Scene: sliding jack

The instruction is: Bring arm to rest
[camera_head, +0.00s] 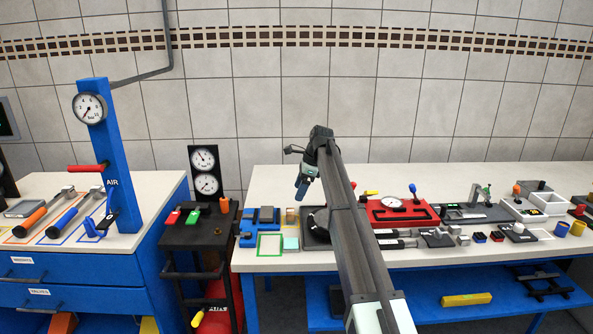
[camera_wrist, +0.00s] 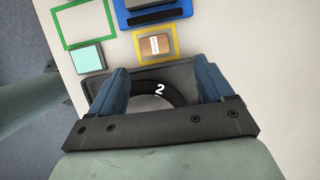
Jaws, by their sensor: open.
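My gripper (camera_head: 301,191) hangs pointing down above the front left part of the right-hand workbench (camera_head: 270,185). In the wrist view its two blue fingers (camera_wrist: 161,90) stand wide apart with nothing held between them. Below and between them lies a dark plate with a black ring marked "2" (camera_wrist: 160,89). The same dark plate shows in the head view (camera_head: 317,236), partly hidden by my arm. My arm reaches from the bottom of the head view up to a raised elbow and bends down to the gripper.
Near the gripper lie a teal block (camera_wrist: 88,57), a green outlined square (camera_wrist: 84,22) and a brown labelled block (camera_wrist: 156,45) in a yellow outline. A red gauge case (camera_head: 402,212) lies to the right. A blue air column (camera_head: 110,155) stands on the left bench.

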